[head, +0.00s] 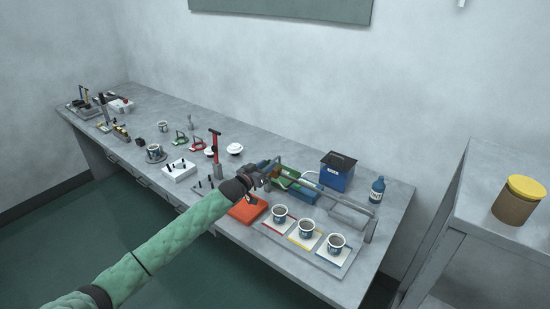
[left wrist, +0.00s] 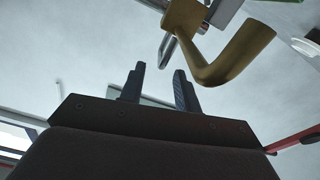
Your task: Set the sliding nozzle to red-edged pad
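The nozzle shows in the left wrist view as a bent brass spout (left wrist: 240,55) hanging from a brass block above and right of my fingers. My left gripper (left wrist: 160,69) has its two dark fingers apart, with nothing between them. In the head view the left gripper (head: 267,181) is near the left end of a silver rail (head: 318,186) and hides part of the nozzle. Below the rail stand cups on pads: the red-edged pad's cup (head: 280,213) at left, the yellow-edged pad's cup (head: 306,228) in the middle, the blue-edged pad's cup (head: 336,243) at right. My right gripper is out of view.
A blue box (head: 337,173) and a blue bottle (head: 377,189) stand behind the rail. A white block (head: 179,171) and a red-handled stand (head: 215,150) are to the left. A cabinet adjoins the bench at right.

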